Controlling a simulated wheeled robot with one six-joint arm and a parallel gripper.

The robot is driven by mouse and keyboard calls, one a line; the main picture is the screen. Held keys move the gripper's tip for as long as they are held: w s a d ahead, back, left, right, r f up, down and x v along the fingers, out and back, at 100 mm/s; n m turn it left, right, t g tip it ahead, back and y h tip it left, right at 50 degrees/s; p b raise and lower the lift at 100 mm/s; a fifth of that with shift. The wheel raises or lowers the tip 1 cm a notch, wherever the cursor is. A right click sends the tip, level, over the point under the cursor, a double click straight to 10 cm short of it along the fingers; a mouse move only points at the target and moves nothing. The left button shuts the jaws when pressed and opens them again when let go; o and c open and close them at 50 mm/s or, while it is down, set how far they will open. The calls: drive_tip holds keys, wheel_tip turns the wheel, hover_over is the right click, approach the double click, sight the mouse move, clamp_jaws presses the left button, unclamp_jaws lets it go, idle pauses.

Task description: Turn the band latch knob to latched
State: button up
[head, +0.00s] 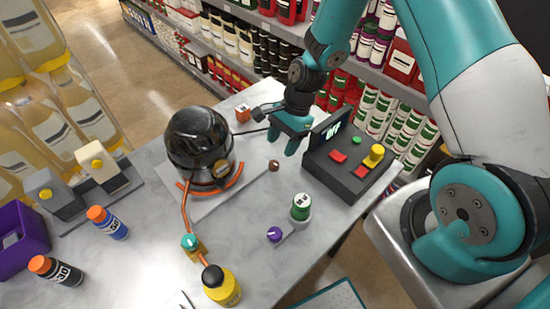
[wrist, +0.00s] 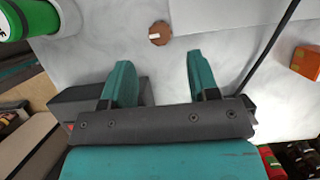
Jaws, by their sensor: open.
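A small brown knob (head: 274,165) with a white mark is at the right of the black dome (head: 200,140). It also shows in the wrist view (wrist: 160,34), just beyond the fingertips and roughly between them. I cannot tell for certain that it is the band latch knob. An orange band (head: 225,187) curves around the base of the dome. My gripper (head: 285,146) is open and empty, its teal fingers pointing down near the brown knob. In the wrist view the fingers (wrist: 158,62) are wide apart and appear not to touch the knob.
A dark control box (head: 345,178) with a screen stands close right of my gripper. A purple knob (head: 275,234), a green-topped canister (head: 300,207) and a teal valve knob (head: 189,241) are nearer. A black cable and an orange block (wrist: 306,62) lie at right in the wrist view.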

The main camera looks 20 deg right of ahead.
sight(275, 162)
drive_tip(key=p+x, duration=0.1)
drive_tip(key=x, duration=0.5)
drive_tip(key=shift+a+f, duration=0.2)
drive_tip(key=shift+f, duration=0.1)
drive_tip(key=c, duration=0.9)
